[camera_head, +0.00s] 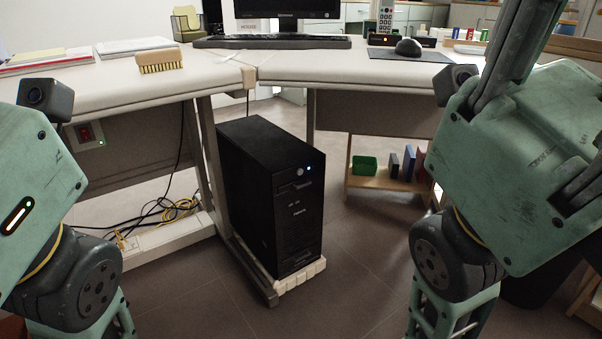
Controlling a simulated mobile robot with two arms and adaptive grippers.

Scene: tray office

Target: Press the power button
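A black computer tower (272,193) stands upright on a low cream base between the two desk sections. Its front panel faces right and toward me. A small round silver button (299,172) sits near the top of that panel, next to a lit blue light (309,167). A red rocker switch (85,133) is set in a plate under the left desk. My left arm shows at the left edge and my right arm at the right. Neither gripper's fingertips can be made out, and both arms are apart from the tower.
The desk (330,68) holds a monitor (285,12), a keyboard (272,42), a mouse (408,47) and a wooden brush (160,61). Loose cables (170,212) lie at the lower left. A low shelf (385,180) stands behind the tower to the right. The floor in front is clear.

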